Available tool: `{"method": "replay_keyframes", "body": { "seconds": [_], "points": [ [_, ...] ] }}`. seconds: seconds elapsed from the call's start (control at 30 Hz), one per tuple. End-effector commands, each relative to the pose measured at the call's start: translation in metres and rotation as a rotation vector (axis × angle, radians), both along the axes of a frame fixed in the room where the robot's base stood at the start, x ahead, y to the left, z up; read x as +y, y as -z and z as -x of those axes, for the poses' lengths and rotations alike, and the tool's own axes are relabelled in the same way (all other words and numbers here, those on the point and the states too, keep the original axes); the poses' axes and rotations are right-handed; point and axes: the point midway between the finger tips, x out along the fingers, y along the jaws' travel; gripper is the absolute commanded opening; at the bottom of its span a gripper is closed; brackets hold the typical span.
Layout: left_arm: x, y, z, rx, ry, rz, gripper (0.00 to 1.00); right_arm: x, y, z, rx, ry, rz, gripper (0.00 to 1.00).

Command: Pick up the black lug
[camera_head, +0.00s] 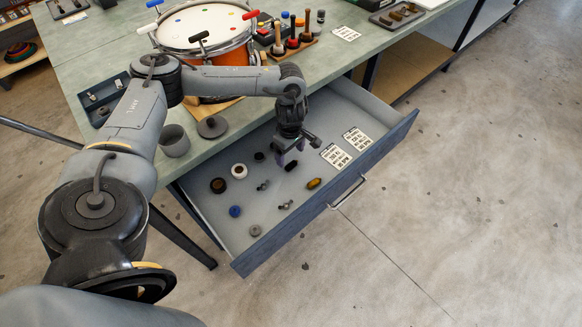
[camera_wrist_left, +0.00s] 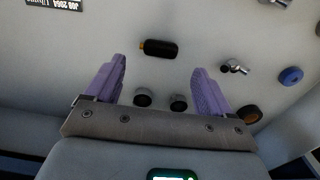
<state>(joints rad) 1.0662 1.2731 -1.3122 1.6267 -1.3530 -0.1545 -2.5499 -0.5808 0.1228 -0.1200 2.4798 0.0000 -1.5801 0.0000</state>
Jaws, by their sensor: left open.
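The black lug (camera_head: 291,166) lies on the floor of the open drawer (camera_head: 222,232), just below my left gripper (camera_head: 287,154). In the left wrist view the black lug (camera_wrist_left: 162,48) lies sideways, with an orange-tan patch at its left end. My left gripper (camera_wrist_left: 159,64) is open. Its two purple fingers stand apart on either side of the lug's position, and the lug shows just beyond the fingertips with nothing touching it. The exact height gap cannot be told. My right gripper is in neither view.
An amber lug (camera_head: 314,183), metal fittings (camera_head: 263,185), a blue knob (camera_head: 235,211), a white ring (camera_head: 239,171) and printed cards (camera_head: 357,139) also lie in the drawer. The bench top (camera_head: 110,60) with a drum (camera_head: 205,28) stands behind.

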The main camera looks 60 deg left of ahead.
Motion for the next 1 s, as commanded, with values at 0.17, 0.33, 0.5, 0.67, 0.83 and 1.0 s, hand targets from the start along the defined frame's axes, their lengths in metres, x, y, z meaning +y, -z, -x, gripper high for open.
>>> {"method": "replay_keyframes", "body": {
  "seconds": [0.17,0.33,0.5,0.67,0.83,1.0],
  "points": [
    [0.000,0.012,0.000,0.000,0.000,0.000,0.83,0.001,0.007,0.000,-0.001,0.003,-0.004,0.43],
    [0.000,0.035,0.001,0.000,-0.001,0.000,0.83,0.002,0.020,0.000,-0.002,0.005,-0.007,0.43],
    [0.000,0.051,0.002,0.000,-0.002,0.000,0.83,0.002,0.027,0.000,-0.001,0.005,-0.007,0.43],
    [0.000,0.052,0.001,-0.001,-0.002,0.001,0.83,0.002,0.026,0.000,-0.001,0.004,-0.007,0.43],
    [0.000,0.052,0.001,-0.001,-0.002,0.001,0.72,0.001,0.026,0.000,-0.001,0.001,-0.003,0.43],
    [0.000,0.052,0.001,-0.001,-0.002,0.001,0.46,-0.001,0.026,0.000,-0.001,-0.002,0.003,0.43]
  ]
}}
